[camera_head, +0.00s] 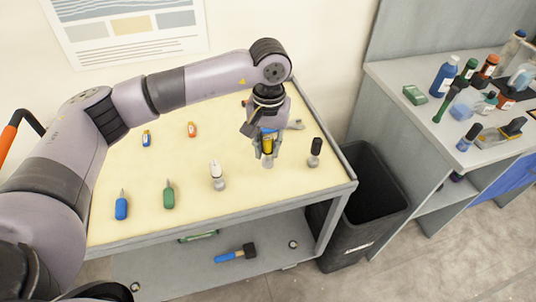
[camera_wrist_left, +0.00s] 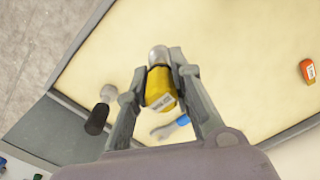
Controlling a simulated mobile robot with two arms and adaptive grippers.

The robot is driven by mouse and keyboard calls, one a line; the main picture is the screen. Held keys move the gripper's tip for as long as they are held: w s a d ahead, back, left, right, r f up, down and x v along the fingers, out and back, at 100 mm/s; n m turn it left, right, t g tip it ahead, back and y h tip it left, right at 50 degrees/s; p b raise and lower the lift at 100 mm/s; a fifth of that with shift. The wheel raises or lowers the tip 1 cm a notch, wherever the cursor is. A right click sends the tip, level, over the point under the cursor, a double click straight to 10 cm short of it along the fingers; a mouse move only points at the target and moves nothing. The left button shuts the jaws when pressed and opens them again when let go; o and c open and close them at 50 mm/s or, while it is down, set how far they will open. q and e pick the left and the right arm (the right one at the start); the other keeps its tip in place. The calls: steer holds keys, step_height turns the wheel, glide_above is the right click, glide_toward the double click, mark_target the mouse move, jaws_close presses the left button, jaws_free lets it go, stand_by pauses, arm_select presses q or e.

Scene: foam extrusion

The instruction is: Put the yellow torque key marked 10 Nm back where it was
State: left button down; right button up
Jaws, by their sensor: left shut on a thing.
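My left gripper (camera_head: 266,153) is shut on the yellow torque key (camera_head: 267,144), over the right part of the cart top (camera_head: 110,178). In the left wrist view the yellow key (camera_wrist_left: 160,90) sits between both fingers, its silver end pointing away from the palm. A label shows on its handle, but its writing is too small to read. I cannot tell whether the key's lower end touches the cart top. My right gripper is not in view.
A black-handled tool (camera_head: 315,152) stands right of the gripper, and a white-topped one (camera_head: 217,175) stands left. A wrench (camera_head: 295,125) lies behind. A dark bin (camera_head: 365,215) is beside the cart.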

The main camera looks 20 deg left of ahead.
mark_target(268, 158)
arm_select(q)
step_height(268, 158, down, 4)
steer(key=shift+f+p, duration=0.1)
steer(key=shift+p, duration=0.3)
steer(key=shift+f+b, duration=0.15)
steer(key=shift+b, duration=0.15)
steer(key=c, duration=1.8)
jaws_free()
steer(key=shift+c, duration=0.2)
steer(key=o, duration=0.4)
